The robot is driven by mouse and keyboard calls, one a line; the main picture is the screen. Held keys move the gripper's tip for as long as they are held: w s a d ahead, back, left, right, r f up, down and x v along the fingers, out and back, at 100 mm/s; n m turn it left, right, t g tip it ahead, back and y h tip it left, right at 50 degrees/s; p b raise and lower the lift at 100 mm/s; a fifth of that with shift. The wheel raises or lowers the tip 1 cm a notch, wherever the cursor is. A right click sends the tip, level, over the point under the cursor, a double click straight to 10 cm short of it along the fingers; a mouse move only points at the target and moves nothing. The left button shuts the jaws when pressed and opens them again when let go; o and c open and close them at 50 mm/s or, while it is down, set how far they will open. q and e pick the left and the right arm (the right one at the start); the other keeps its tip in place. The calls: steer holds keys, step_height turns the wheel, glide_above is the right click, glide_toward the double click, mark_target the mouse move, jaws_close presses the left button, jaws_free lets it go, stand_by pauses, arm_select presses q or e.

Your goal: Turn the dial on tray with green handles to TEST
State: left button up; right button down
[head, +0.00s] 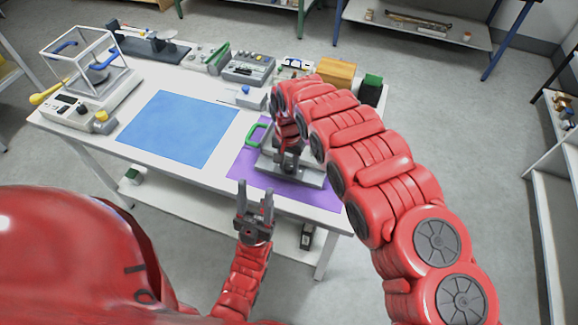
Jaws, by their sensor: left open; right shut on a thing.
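A grey tray device (309,179) sits on a purple mat (243,172) at the right end of the white table. One green handle (255,135) shows at its left side; the other side is hidden behind my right arm. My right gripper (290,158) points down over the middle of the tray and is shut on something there. The dial is hidden by the gripper, so its setting cannot be read. My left gripper (256,205) is open and empty, in front of the table's near edge, its fingers pointing toward the tray.
A blue mat (178,130) lies left of the purple one. A balance with a clear case (88,75) stands at the far left. A grey weight box (248,68), an orange-brown box (335,73) and a green-topped block (371,86) line the back edge.

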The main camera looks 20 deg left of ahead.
steer(key=shift+m, duration=0.4)
steer(key=c, duration=0.5)
jaws_free()
